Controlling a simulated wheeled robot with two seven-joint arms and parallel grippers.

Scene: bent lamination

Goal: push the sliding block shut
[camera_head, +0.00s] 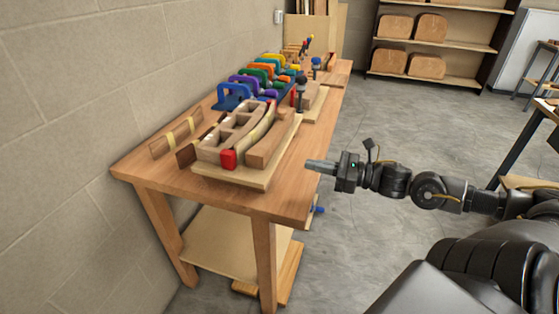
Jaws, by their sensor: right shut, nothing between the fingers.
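A bending jig of pale wood stands on the near part of the workbench. Its sliding block (270,146), a curved brown piece, is on the side facing my right arm. A thin curved light strip (258,129) lies between this block and the fixed form (228,133), which has square openings. How tight the strip sits there I cannot tell. A red piece (229,159) sits at the near end. My right gripper (309,164) is shut and empty, to the right of the sliding block and apart from it, by the bench edge. My left gripper is not in view.
The jig's base board (240,178) rests on the workbench (150,175). Coloured clamps (234,95) stand in a row behind the jig, with more tools farther back. Loose wood pieces (172,140) lie near the wall.

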